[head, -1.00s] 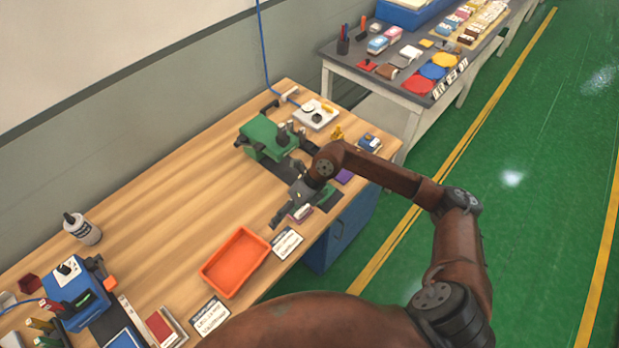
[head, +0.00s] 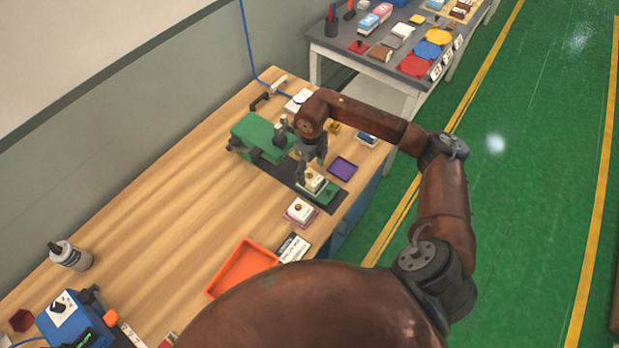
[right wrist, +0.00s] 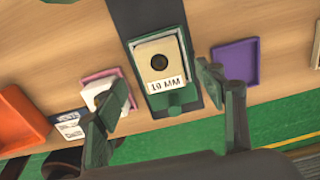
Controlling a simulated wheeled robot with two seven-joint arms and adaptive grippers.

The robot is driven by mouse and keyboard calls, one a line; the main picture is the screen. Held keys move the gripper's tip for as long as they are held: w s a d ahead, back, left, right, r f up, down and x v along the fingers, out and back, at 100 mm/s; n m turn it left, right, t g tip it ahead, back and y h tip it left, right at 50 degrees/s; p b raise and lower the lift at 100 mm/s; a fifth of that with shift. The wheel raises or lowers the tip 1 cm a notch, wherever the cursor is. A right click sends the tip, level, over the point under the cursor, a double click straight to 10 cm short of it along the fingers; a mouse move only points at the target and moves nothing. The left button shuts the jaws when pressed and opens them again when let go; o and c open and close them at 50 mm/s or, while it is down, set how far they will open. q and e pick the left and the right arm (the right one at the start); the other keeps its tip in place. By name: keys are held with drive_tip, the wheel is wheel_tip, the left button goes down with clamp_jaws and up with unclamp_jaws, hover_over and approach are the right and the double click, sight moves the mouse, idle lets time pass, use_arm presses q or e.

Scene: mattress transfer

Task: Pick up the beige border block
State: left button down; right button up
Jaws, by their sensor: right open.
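The beige block (right wrist: 160,62) has a dark round knob on top and a "10 MM" label on its near side. It sits in a green holder (right wrist: 178,97) on a dark strip; in the head view the block (head: 314,180) is partly covered by my gripper. My right gripper (head: 311,169) is open above the holder. In the right wrist view the gripper's fingers (right wrist: 158,88) stand apart, one to each side of the block and nearer the camera, with nothing held. My left gripper is not in view.
A pink tray with a white block (head: 299,211) and an orange tray (head: 243,268) lie to the left. A purple tray (head: 342,169) is close on the right. A green machine (head: 262,137) stands behind. Bare wood is at left.

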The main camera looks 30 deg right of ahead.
sight(312, 177)
wheel_tip(312, 177, down, 3)
drive_tip(key=shift+d+f, duration=0.1)
wheel_tip(312, 177, down, 2)
drive_tip(key=c, duration=1.2)
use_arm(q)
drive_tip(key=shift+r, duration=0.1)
use_arm(e)
drive_tip(key=shift+c, duration=1)
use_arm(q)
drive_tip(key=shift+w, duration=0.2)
